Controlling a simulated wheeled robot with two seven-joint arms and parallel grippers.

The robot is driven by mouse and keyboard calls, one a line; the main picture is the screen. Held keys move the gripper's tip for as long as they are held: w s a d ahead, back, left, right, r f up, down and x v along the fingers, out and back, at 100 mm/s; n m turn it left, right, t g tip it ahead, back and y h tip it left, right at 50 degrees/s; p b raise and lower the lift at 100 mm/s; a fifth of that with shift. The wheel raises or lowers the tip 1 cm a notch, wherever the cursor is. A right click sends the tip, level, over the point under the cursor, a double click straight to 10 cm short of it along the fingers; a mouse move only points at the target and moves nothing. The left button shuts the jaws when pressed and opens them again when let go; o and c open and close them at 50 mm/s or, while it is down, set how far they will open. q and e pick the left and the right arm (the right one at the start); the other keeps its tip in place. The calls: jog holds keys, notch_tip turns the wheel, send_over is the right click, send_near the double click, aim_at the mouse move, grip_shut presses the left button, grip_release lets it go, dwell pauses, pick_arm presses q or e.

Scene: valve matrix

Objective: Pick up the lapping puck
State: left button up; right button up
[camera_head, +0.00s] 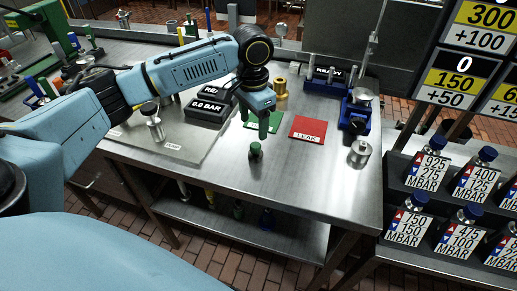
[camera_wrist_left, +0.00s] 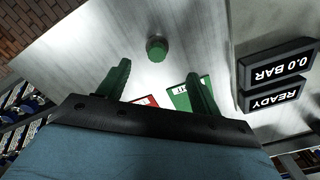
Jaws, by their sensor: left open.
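My left gripper (camera_head: 256,121) is open and empty, with its green fingers pointing down above the steel bench. A small dark green round piece (camera_head: 255,151) stands on the bench just in front of the fingers, apart from them. In the left wrist view the same piece (camera_wrist_left: 157,48) shows as a green-topped disc beyond the open fingertips (camera_wrist_left: 157,70). A squat steel cylinder (camera_head: 360,153) stands near the bench's right edge. I cannot tell for sure which of these is the lapping puck. My right gripper is not in view.
A red LEAK mat (camera_head: 308,129) and a green mat (camera_head: 262,128) lie behind the green piece. Black display blocks (camera_head: 206,110), a brass cylinder (camera_head: 281,88) and a blue fixture (camera_head: 355,115) stand around them. The bench (camera_head: 300,180) is clear at the front.

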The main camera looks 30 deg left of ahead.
aim_at(256, 144)
pick_arm(q)
notch_tip(256, 144, down, 4)
jog(key=shift+s+f, duration=0.1)
jog(key=shift+f, duration=0.6)
jog(key=f, duration=0.2)
jog(key=f+b, duration=0.1)
jog(key=shift+d+f, duration=0.25)
jog(key=shift+f, duration=0.6)
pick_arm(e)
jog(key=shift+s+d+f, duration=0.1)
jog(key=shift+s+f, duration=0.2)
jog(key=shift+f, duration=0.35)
pick_arm(q)
jog(key=shift+c, duration=0.8)
jog(key=c, duration=1)
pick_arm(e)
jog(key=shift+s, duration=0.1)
pick_arm(q)
jog(key=shift+r, duration=0.1)
jog(key=shift+c, duration=0.2)
notch_tip(256, 144, up, 10)
jog(key=shift+p, duration=0.6)
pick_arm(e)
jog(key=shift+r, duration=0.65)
